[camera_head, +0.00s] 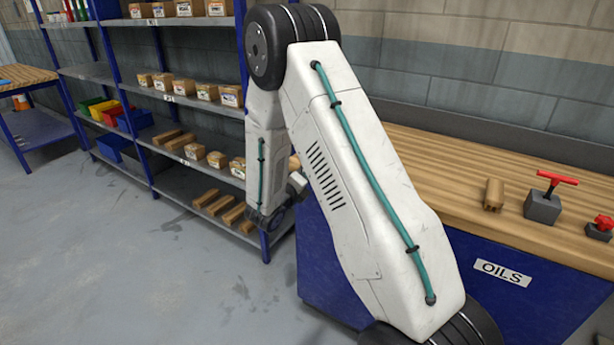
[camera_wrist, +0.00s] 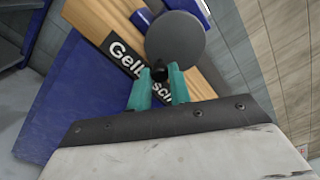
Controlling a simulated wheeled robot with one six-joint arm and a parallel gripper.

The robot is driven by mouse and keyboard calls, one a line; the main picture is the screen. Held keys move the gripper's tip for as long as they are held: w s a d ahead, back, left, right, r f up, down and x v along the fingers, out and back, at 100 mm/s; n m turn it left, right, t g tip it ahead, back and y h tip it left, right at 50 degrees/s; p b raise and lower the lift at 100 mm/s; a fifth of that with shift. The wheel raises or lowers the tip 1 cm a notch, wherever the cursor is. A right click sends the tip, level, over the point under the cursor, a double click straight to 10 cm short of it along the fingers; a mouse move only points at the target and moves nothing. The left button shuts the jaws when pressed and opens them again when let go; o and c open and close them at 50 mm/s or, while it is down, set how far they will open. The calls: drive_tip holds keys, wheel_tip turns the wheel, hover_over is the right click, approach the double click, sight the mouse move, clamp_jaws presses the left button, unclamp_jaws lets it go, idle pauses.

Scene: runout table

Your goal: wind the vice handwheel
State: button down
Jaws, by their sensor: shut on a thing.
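The handwheel (camera_wrist: 178,38) is a plain grey disc in the wrist view, with a small black grip knob (camera_wrist: 159,70) near its lower rim. My gripper (camera_wrist: 161,84) has two teal fingers, one on either side of the knob, shut on it. A blue part of what may be the vice (camera_wrist: 143,17) shows behind the disc; most of it is hidden. In the head view my arm covers the handwheel area, and I cannot make out the fingers there.
A wooden-topped bench (camera_head: 440,170) with a blue front stands at right. On it are a wooden block (camera_head: 493,194), a grey block with a red T-handle (camera_head: 543,207) and a red-knobbed block (camera_head: 600,231). Shelving (camera_head: 110,72) with boxes stands behind. The floor at left is clear.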

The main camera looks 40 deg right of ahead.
drive_tip(key=n, duration=0.3)
drive_tip(key=shift+s+d+r, duration=0.1)
drive_tip(key=shift+s+d, duration=0.05)
drive_tip(key=shift+s, duration=0.25)
drive_tip(key=shift+n, duration=0.3)
drive_tip(key=n, duration=0.3)
drive_tip(key=shift+s+d+r, duration=0.1)
drive_tip(key=shift+s+r, duration=0.15)
drive_tip(key=shift+s, duration=0.1)
drive_tip(key=n, duration=0.3)
drive_tip(key=shift+s+d+r+n, duration=0.1)
drive_tip(key=shift+s+r+n, duration=0.2)
drive_tip(key=shift+r, duration=0.05)
